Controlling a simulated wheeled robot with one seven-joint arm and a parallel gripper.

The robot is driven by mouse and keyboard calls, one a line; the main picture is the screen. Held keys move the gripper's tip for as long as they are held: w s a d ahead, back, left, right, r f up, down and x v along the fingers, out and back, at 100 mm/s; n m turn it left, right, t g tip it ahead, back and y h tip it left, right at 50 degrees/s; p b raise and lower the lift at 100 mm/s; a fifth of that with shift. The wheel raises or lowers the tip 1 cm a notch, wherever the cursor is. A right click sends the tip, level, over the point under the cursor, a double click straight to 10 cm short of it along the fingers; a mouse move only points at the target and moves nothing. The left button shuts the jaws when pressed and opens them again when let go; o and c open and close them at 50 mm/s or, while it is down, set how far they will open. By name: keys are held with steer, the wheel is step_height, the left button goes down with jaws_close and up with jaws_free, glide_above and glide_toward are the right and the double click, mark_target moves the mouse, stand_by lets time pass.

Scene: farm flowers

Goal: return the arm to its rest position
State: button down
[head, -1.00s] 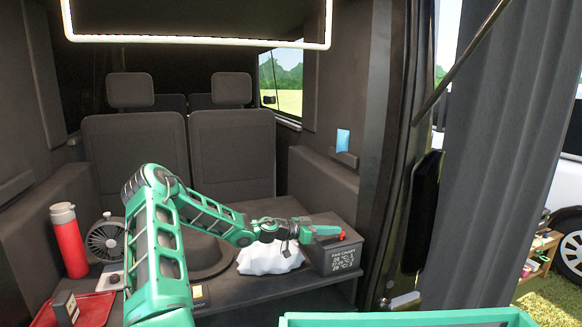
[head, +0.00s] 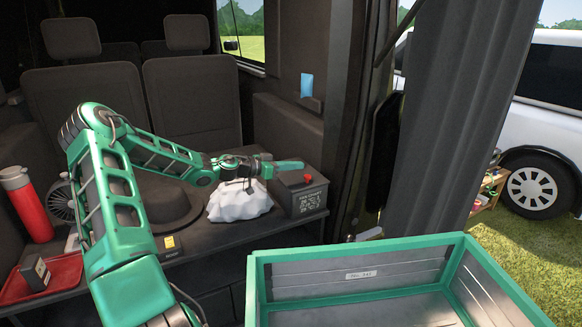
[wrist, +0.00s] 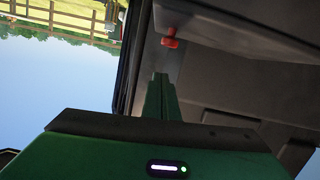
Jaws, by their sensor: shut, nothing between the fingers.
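My arm, green and dark grey, reaches across the van's dark shelf in the head view. My gripper (head: 288,165) is shut and empty, its fingers pointing right. It is just above or behind the dark box with a red knob (head: 302,193); I cannot tell whether it touches. In the wrist view my gripper's closed green fingers (wrist: 160,97) point toward the red knob (wrist: 170,42), with a gap in the picture between them.
A white crumpled cloth (head: 240,202) and a dark hat (head: 172,208) lie under the forearm. A red bottle (head: 28,205), a fan (head: 62,200) and a red tray (head: 55,277) are at left. A green-rimmed crate (head: 358,254) stands in front at right.

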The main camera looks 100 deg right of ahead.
steer(key=v, duration=0.8)
steer(key=shift+w+a, duration=0.15)
steer(key=shift+w, duration=0.05)
steer(key=shift+r, duration=0.1)
steer(key=w+a+f+n+t+y, duration=0.15)
steer(key=w+a+n+t, duration=0.4)
steer(key=w+a, duration=0.75)
steer(key=w+a+f+n+t+y, duration=0.15)
steer(key=w+a+n+t, duration=0.4)
steer(key=w+a, duration=0.85)
steer(key=w+a+r+n+t+y, duration=0.1)
steer(key=a+n, duration=0.3)
steer(key=a, duration=0.4)
steer(key=w+a+r+n+t, duration=0.1)
steer(key=w+a+r+n, duration=0.2)
steer(key=a, duration=0.5)
steer(key=w+a+r+n+t+y, duration=0.1)
steer(key=w+a+r+n+t, duration=0.1)
steer(key=w+a+n, duration=0.2)
steer(key=a+n, duration=0.2)
steer(key=a, duration=0.2)
steer(key=shift+y, duration=0.3)
